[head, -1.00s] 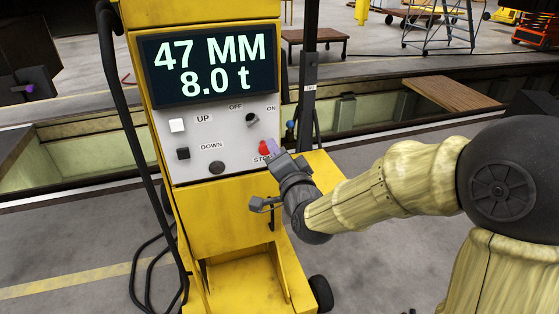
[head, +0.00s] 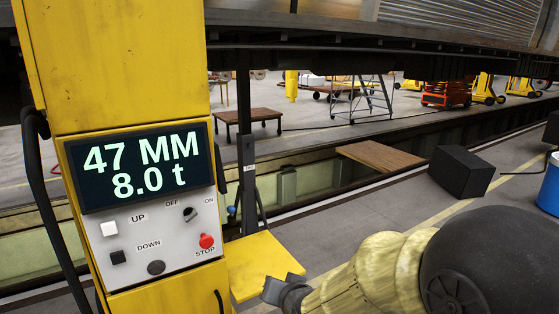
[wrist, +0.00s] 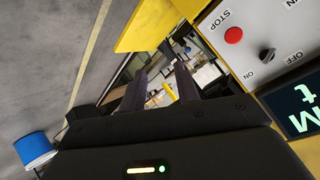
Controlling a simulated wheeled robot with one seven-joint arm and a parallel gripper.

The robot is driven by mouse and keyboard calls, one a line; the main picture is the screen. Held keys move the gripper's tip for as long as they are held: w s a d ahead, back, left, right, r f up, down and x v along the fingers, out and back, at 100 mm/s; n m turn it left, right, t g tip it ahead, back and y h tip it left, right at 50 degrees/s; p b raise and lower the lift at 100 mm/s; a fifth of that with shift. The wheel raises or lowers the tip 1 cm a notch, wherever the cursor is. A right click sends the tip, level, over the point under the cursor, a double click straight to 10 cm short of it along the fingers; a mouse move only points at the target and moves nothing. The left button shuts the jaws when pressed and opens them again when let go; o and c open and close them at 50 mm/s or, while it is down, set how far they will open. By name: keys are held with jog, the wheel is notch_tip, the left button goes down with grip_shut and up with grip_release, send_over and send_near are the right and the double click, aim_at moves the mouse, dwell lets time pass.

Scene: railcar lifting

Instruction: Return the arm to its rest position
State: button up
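My arm reaches in from the lower right of the head view. My gripper (head: 283,290) is low in the picture, right of and below the yellow control cabinet's panel (head: 165,262), apart from the red STOP button (head: 206,241). In the wrist view my gripper's two dark fingers (wrist: 160,80) stand apart with nothing between them. The STOP button (wrist: 233,35) shows there at the upper right, beside the fingers and clear of them. The display (head: 140,168) reads 47 MM and 8.0 t.
A yellow ledge (head: 262,262) juts from the cabinet close to my gripper. A black box (head: 460,172) and a blue drum (head: 551,187) stand at the right. A pit with rails crosses behind the cabinet, and a railcar (head: 400,25) hangs across the top. Grey floor lies between.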

jog(key=s+d+f+n+g+h+p, duration=0.2)
jog(key=s+d+f+g+h, duration=0.2)
jog(key=s+d, duration=1)
jog(key=d+g, duration=0.2)
jog(key=g, duration=0.1)
jog(key=shift+s+f+g, duration=0.15)
jog(key=shift+g, duration=0.25)
jog(key=shift+d, duration=0.1)
